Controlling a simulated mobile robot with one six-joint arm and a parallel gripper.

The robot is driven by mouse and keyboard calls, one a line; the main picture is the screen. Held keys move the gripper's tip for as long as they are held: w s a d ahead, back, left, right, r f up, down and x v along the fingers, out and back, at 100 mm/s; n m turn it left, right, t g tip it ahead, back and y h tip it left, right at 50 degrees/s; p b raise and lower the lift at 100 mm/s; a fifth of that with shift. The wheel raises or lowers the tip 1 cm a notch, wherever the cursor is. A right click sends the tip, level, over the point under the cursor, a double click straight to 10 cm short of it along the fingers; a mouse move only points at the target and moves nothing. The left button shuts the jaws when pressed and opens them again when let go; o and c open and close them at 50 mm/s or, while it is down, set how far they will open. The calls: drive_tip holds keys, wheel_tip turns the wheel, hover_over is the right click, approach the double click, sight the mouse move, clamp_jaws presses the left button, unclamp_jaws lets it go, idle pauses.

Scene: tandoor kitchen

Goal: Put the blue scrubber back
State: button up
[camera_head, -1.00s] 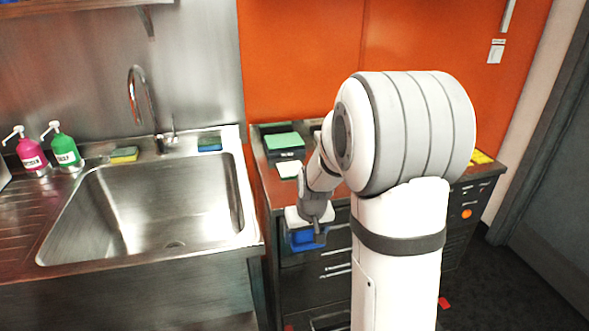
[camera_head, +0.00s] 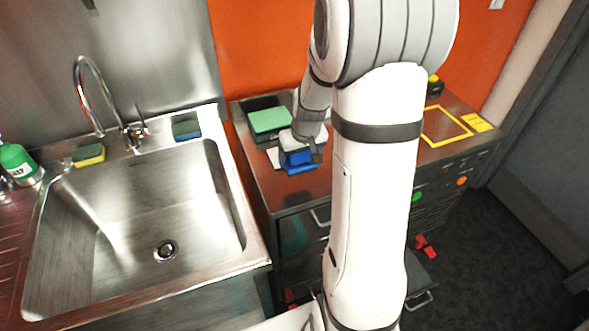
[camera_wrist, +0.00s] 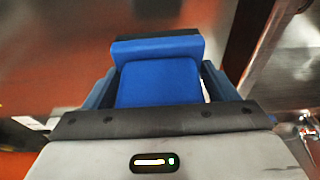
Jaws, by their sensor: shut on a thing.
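My gripper (camera_head: 302,150) is shut on the blue scrubber (camera_head: 298,160), a blue block with a dark band along its far end. In the wrist view the scrubber (camera_wrist: 158,82) sits between the two fingers of my gripper (camera_wrist: 160,88). In the head view it is over the dark steel counter (camera_head: 300,194), right of the sink. I cannot tell whether it touches the counter. My gripper and arm hide part of the scrubber and the counter behind it.
A green block (camera_head: 270,119) in a black holder lies behind my gripper. A yellow outline (camera_head: 446,126) marks the counter at right.

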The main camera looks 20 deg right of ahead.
sight(298, 164)
drive_tip(key=x, duration=0.3)
drive_tip(key=shift+s+a+f, duration=0.2)
drive_tip(key=shift+s+f, duration=0.1)
drive_tip(key=shift+a+f, duration=0.1)
drive_tip(key=shift+f, duration=1.6)
drive_tip(key=shift+f, duration=0.2)
drive_tip(key=o, duration=0.9)
drive_tip(key=shift+r, duration=0.1)
